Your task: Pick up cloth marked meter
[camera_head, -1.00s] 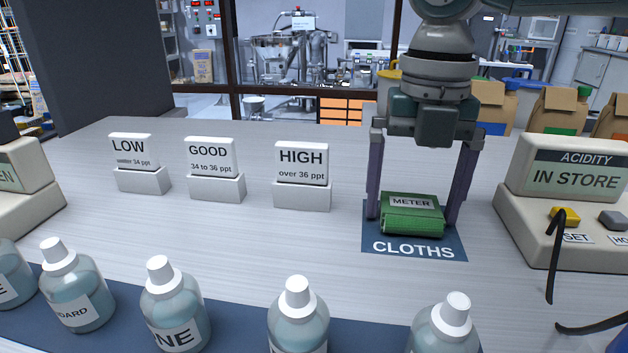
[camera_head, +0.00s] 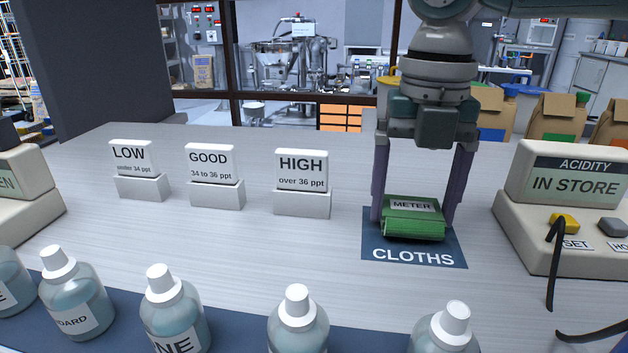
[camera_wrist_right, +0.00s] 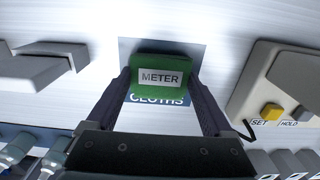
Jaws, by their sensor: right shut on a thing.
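The green folded cloth with a METER label (camera_head: 413,226) rests on or just over the dark blue CLOTHS mat (camera_head: 420,256). My right gripper (camera_head: 414,216) reaches down from above, with one finger on each side of the cloth, and is shut on it. In the right wrist view the cloth (camera_wrist_right: 161,90) sits between the two fingers (camera_wrist_right: 160,92), its label facing up. I cannot tell whether a gap shows under the cloth. My left gripper is not in view.
The acidity meter (camera_head: 570,180) stands right of the mat, with a black cable in front. LOW (camera_head: 135,160), GOOD (camera_head: 213,168) and HIGH (camera_head: 302,175) signs stand to the left. Several bottles (camera_head: 297,325) line the front edge. Bare table lies between signs and bottles.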

